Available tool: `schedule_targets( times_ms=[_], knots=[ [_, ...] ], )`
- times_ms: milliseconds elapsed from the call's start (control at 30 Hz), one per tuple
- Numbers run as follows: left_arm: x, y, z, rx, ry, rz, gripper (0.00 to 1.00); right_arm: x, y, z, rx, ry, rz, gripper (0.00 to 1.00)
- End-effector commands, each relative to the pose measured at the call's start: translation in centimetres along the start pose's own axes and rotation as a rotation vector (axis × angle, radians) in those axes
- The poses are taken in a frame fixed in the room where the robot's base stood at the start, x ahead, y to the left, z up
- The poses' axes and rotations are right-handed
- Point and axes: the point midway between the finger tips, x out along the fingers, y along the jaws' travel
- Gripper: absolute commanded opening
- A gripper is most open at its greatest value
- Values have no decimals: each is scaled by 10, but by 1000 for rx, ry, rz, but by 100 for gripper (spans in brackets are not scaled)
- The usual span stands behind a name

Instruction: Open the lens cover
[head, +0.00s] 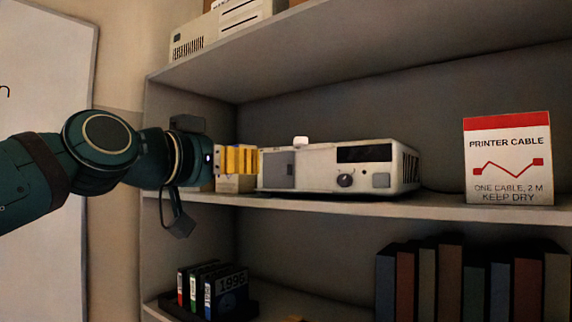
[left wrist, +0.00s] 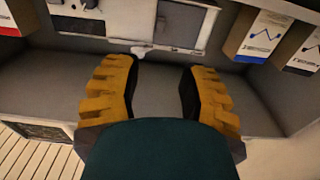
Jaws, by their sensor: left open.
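A white projector (head: 340,167) stands on the middle shelf. The lens cover, a flat grey square panel (head: 277,170), is at the left of its front face and looks closed, with no lens showing. In the left wrist view the cover (left wrist: 182,22) is at the top, with a small pale piece (left wrist: 150,48) along its edge. My left gripper (head: 251,161) has yellow ridged fingers and is just left of the cover in the head view. In the left wrist view the gripper (left wrist: 160,65) is open, with nothing between its fingers. My right gripper is out of view.
Small boxes (head: 235,184) stand behind my left gripper, close to the projector. A printer cable box (head: 508,158) stands at the right of the shelf (head: 440,208). Books (head: 470,280) and dark cases (head: 212,290) sit below. The upper shelf (head: 330,38) overhangs.

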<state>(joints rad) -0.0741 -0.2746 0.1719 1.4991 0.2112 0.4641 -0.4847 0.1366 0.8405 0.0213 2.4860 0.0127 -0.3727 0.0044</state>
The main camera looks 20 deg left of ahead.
Motion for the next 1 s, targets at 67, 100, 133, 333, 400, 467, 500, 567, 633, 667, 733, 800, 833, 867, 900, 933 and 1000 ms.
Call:
schedule_targets(
  times_ms=[67,100,133,333,400,467,500,567,633,667,733,800,833,867,900,933,1000],
  knots=[
    [14,0,0,-1,-4,2,41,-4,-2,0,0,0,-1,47],
    [21,0,0,-1,-4,1,41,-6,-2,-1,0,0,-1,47],
    [27,0,-1,-1,-4,1,41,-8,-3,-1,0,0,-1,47],
    [67,0,-1,-2,-3,0,41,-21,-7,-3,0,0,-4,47],
    [80,0,-1,-2,-4,0,41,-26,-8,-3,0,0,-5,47],
    [91,0,-1,-2,-4,0,41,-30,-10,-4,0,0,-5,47],
    [97,0,-1,-2,-3,0,41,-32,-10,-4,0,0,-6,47],
    [106,-1,-1,-1,-2,-1,41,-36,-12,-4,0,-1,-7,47],
    [114,0,-1,-2,-3,-1,41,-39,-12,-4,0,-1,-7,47],
    [116,0,-1,-2,-3,0,41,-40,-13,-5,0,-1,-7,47],
    [121,0,0,-2,-2,-1,41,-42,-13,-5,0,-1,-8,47],
    [124,0,0,-1,-1,-1,41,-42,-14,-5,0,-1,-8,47],
    [125,0,0,-1,-1,-1,41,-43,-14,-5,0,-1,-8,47],
    [126,0,0,-1,-1,-1,41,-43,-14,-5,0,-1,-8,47],
    [126,0,0,-1,0,-1,41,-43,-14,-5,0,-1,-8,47],
    [126,0,0,-1,0,-1,41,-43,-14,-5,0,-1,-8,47],
    [126,0,1,-1,0,-2,41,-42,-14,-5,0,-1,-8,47]
  ],
)
